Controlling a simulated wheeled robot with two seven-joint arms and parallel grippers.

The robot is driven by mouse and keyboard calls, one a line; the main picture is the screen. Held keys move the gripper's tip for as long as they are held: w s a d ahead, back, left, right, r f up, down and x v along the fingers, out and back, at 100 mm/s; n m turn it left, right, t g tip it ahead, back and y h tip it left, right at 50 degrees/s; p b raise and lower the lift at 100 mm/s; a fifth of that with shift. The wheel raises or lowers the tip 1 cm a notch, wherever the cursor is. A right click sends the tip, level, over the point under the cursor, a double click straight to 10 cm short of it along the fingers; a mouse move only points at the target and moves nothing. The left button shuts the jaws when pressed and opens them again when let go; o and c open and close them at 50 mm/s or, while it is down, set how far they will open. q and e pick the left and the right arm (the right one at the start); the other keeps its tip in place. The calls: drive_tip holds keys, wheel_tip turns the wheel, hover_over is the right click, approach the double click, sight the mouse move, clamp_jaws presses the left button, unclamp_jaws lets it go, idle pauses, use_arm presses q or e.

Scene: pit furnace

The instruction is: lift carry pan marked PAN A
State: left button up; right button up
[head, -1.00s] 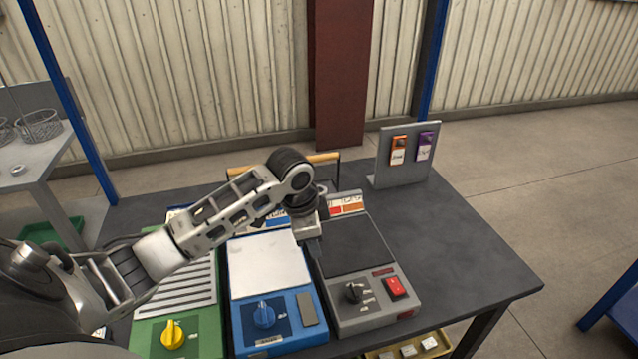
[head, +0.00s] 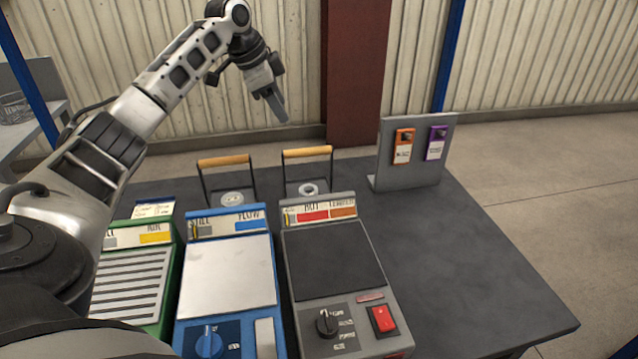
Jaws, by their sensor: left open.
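Two carry pans with wooden bar handles and dark wire frames stand at the back of the table, behind the machines. The left carry pan (head: 226,162) stands behind the blue unit and the right carry pan (head: 307,154) behind the grey unit. Each has a round light tag or disc low inside; the lettering is too small to read, so I cannot tell which is PAN A. My left gripper (head: 276,104) is raised above and behind them, near the wall, fingers pointing down, open and empty. My right gripper is not in view.
A green slatted unit (head: 128,285), a blue unit (head: 228,278) and a grey unit (head: 335,262) with knobs stand in a row in front of the pans. A grey upright board (head: 416,124) holds orange and purple tags. The table's right side (head: 470,270) is clear.

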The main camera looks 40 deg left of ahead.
sight(307, 149)
use_arm(q)
drive_tip(key=x, duration=1)
drive_tip(key=b+x, duration=0.1)
drive_tip(key=x, duration=0.5)
drive_tip(key=shift+w+r, duration=0.1)
drive_tip(key=shift+w, duration=0.2)
drive_tip(key=shift+w+f, duration=0.2)
drive_tip(key=shift+f, duration=0.2)
drive_tip(key=shift+f, duration=0.25)
clamp_jaws()
